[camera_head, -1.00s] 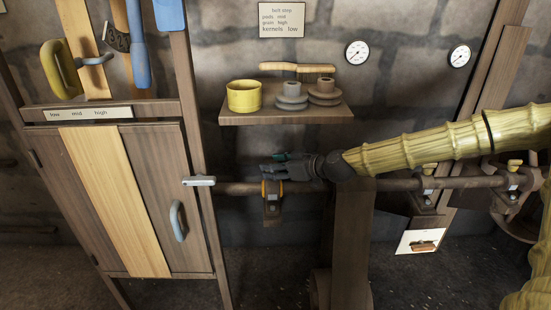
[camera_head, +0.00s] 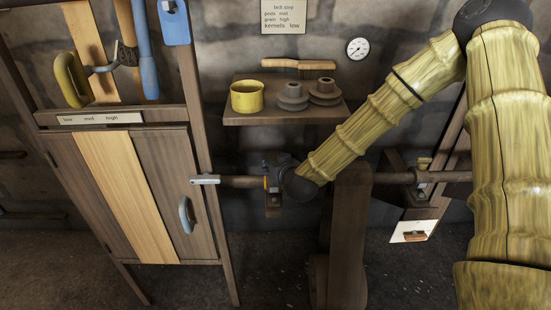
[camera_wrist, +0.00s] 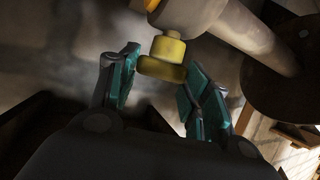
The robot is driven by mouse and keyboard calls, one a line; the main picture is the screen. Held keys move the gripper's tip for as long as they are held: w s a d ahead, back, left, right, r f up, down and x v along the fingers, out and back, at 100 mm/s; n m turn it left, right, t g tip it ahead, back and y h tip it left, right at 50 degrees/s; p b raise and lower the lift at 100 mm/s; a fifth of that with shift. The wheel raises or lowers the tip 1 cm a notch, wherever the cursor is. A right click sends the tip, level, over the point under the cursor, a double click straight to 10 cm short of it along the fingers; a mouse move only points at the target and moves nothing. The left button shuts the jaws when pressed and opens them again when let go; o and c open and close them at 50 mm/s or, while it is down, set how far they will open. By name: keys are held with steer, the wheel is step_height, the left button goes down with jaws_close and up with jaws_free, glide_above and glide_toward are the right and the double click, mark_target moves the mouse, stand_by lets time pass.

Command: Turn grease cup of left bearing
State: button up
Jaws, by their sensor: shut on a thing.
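The left bearing (camera_head: 273,203) sits on the horizontal shaft beside the cabinet, with an orange ring at its left side. Its grease cup (camera_wrist: 163,58) is a small yellow knob on a narrower neck in the wrist view, between my two teal fingers. My gripper (camera_wrist: 158,76) is shut on this cup. In the head view my gripper (camera_head: 273,168) is at the top of the left bearing and hides the cup. The shaft (camera_wrist: 245,38) runs past the cup in the wrist view.
A shelf (camera_head: 235,118) above holds a yellow pot (camera_head: 246,97), stepped pulleys and a brush. A cabinet (camera_head: 85,190) with a blue handle stands left. Another bearing with a yellow cup (camera_head: 424,163) is farther right.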

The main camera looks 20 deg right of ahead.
steer(key=shift+a+r+m+h+p, duration=0.1)
steer(key=shift+a+m+h+p, duration=0.1)
steer(key=shift+m+h+p, duration=1.05)
steer(key=shift+m+g+h, duration=0.3)
steer(key=shift+m+h, duration=0.25)
steer(key=shift+h, duration=0.3)
steer(key=o, duration=1)
steer(key=v, duration=1.1)
steer(key=shift+s+a+r, duration=0.1)
steer(key=shift+s+r, duration=0.05)
steer(key=shift+s, duration=0.25)
